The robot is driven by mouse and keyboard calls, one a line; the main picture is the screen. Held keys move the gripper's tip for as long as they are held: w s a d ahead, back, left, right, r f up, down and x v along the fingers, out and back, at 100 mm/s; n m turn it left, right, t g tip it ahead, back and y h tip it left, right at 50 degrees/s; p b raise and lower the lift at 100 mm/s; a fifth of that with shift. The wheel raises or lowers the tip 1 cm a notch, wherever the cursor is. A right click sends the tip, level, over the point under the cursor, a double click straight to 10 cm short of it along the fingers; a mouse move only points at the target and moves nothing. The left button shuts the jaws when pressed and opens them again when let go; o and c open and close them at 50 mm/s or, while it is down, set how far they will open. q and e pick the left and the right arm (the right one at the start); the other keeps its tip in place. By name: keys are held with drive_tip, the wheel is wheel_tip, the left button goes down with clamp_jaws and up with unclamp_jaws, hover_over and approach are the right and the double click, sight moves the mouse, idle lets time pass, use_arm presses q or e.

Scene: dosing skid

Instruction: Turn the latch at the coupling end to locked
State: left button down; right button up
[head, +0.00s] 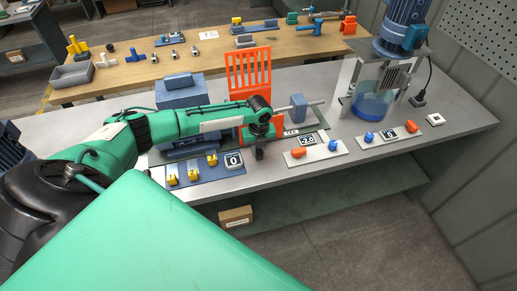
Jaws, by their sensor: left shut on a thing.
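An orange slatted guard (249,68) stands raised on the skid, in the middle of the bench. The coupling end has a grey-blue hub (299,106) on a bright shaft, right of the guard. My left gripper (261,151) points down in front of the guard's lower orange part, near the coupling end. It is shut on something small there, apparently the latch. The gripper and wrist hide the latch, so its position cannot be read. My right gripper is not in view.
A blue motor (184,92) lies behind my left forearm. A panel with yellow switches (184,176) is at the front left. Panels with orange and blue knobs (320,147) are at the right. A clear vessel with blue liquid (372,104) stands beyond. A wooden table (210,48) is behind.

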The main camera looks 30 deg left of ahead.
sight(259, 150)
use_arm(q)
drive_tip(key=c, duration=1.2)
unclamp_jaws()
drive_tip(key=shift+c, duration=0.2)
drive_tip(key=shift+r, duration=0.15)
wheel_tip(259, 150, up, 14)
drive_tip(key=b, duration=0.3)
drive_tip(key=shift+b, duration=0.35)
drive_tip(key=shift+f, duration=0.2)
